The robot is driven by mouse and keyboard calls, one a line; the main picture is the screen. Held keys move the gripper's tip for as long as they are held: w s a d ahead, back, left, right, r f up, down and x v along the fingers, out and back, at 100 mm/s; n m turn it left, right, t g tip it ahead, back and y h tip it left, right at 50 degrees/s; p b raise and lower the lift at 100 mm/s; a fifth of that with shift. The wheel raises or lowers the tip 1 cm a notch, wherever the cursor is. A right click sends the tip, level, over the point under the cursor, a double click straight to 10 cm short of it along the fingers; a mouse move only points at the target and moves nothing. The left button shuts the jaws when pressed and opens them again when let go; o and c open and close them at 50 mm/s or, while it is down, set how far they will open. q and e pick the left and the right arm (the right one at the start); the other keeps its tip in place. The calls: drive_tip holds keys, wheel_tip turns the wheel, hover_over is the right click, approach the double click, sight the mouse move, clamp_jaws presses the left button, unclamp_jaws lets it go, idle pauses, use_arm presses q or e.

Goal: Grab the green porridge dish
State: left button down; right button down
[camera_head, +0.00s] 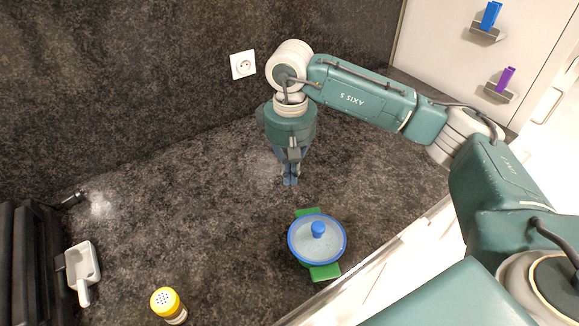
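A green dish (325,272) stands on the dark counter, right of the middle of the head view. Its two green handles stick out at the back and the front. A clear lid (304,240) with a blue rim and blue knob covers it, so its contents are hard to see. My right gripper (290,182) points down over the counter, behind and a little left of the dish, apart from it. Its fingertips are close together with nothing visible between them. My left gripper does not show.
A yellow-topped shaker (167,304) stands at the front left. A white scoop-like holder (83,268) lies further left beside a black appliance (30,265). A wall socket (243,64) is on the back wall. The counter (190,215) left of the dish is clear; its front edge runs close right of the dish.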

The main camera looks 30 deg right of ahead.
drive_tip(key=f+p, duration=0.1)
drive_tip(key=f, duration=0.5)
drive_tip(key=shift+w+p, duration=0.2)
drive_tip(key=shift+p, duration=0.2)
drive_tip(key=s+p, duration=0.2)
drive_tip(key=s, duration=0.1)
drive_tip(key=shift+d+f, duration=0.15)
drive_tip(key=shift+f, duration=0.05)
drive_tip(key=shift+s+d+p, duration=0.1)
drive_tip(key=shift+s+p, duration=0.2)
drive_tip(key=shift+s, duration=0.25)
drive_tip(key=shift+w+f, duration=0.1)
drive_tip(key=shift+f, duration=0.1)
